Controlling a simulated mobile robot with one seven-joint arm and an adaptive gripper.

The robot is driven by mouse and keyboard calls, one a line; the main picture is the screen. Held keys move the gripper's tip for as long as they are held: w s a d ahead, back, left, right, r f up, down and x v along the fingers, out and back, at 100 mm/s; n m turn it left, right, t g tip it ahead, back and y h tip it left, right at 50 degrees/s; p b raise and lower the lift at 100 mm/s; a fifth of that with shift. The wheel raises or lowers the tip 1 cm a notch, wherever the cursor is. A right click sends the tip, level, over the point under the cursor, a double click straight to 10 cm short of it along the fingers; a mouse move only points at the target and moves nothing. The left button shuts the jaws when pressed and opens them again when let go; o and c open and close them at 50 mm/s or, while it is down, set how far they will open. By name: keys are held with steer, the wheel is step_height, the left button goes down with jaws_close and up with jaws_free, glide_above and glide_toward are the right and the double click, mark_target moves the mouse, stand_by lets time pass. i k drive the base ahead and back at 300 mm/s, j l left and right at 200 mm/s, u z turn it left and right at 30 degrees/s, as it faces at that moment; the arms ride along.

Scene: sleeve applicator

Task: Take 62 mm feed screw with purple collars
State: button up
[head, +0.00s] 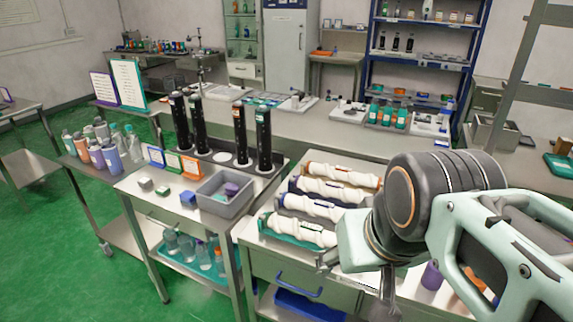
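Several white feed screws lie side by side on the steel cabinet top in front of me. They are, from back to front, a screw with orange-brown trim (343,174), a screw with dark purple-blue trim (328,190), another screw with dark trim (312,207) and a screw at a green tray (300,229). Collar colours are hard to separate at this size, and no 62 mm marking is readable. My arm hides the right ends of the front screws; the finger opening is unclear.
A grey bin (224,207) with purple pieces stands on the left bench, with small blocks and coloured cards beside it. Tall black cylinders (240,133) stand behind it. A long bench (330,134) runs behind the screws. Green floor is open at left.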

mark_target(328, 189)
steer(key=i+z, duration=0.15)
steer(key=z, duration=0.65)
steer(key=i+j+z, duration=0.15)
steer(key=i+j, duration=0.25)
steer(key=i, duration=0.1)
